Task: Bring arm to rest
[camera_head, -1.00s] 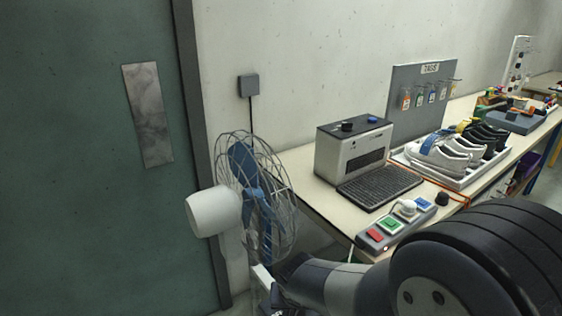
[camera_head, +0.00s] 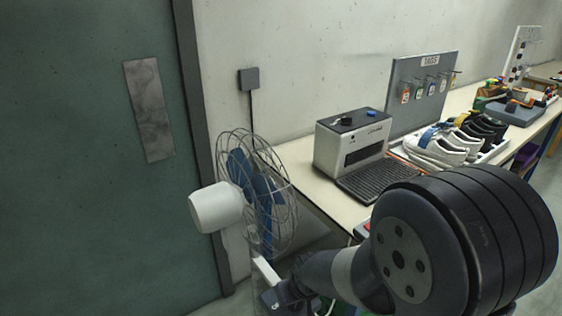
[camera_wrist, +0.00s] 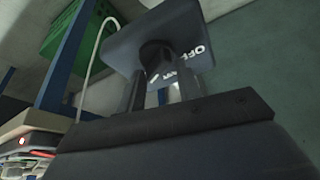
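In the head view my arm fills the lower right and bends down beside the standing fan (camera_head: 262,195). My gripper cannot be made out there.
A workbench (camera_head: 318,193) runs along the wall with a grey machine (camera_head: 340,158), shoes (camera_head: 440,146) and a tag board (camera_head: 418,98). A green door (camera_head: 80,200) is at left. The wrist view shows a green crate (camera_wrist: 75,28) and part of a lit button box (camera_wrist: 28,150).

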